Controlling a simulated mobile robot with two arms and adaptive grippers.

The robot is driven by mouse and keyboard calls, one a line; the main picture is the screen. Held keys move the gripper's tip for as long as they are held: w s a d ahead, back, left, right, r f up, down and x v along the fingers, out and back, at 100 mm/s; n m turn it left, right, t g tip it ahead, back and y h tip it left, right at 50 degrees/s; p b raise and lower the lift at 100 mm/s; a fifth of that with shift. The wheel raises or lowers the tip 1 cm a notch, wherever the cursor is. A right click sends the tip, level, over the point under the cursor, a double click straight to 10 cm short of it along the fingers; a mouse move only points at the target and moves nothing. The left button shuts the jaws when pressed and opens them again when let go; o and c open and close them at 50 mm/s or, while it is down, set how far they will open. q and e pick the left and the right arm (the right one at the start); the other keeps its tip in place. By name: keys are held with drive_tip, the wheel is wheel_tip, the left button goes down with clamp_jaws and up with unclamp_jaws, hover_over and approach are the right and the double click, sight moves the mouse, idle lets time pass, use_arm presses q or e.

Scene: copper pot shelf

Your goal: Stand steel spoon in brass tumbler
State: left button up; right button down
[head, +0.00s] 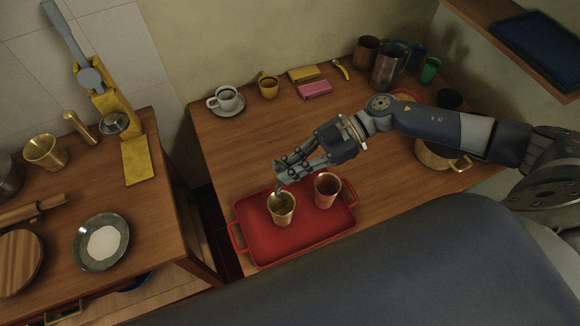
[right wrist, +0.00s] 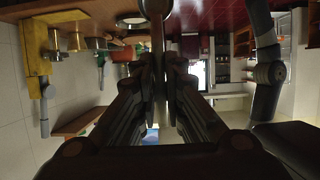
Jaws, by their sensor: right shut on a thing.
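The brass tumbler (head: 281,211) stands upright on the left part of the red tray (head: 262,245). My right gripper (head: 280,173) is just above and behind its rim, with the fingers pointing left. The gripper is shut on the steel spoon, a thin grey piece (right wrist: 157,28) between the fingertips in the right wrist view. In the head view only a small part of the spoon (head: 281,187) shows below the fingertips, by the tumbler's rim. I cannot tell whether its lower end is inside the tumbler. My left gripper is not in view.
A copper cup (head: 327,192) stands close by on the tray. A white cup on a saucer (head: 227,101), a yellow mug (head: 268,87) and pink and yellow blocks are at the back. Several cups stand at the back right. The table left of the tray's back is clear.

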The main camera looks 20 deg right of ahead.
wheel_tip(320, 180, down, 8)
drive_tip(key=b, duration=0.6)
drive_tip(key=shift+f, duration=0.25)
idle(0.7)
drive_tip(key=c, duration=1.6)
unclamp_jaws()
drive_tip(key=shift+d, duration=0.15)
drive_tip(key=v, duration=1.1)
drive_tip(key=shift+d+r, duration=0.25)
drive_tip(key=shift+d, duration=0.05)
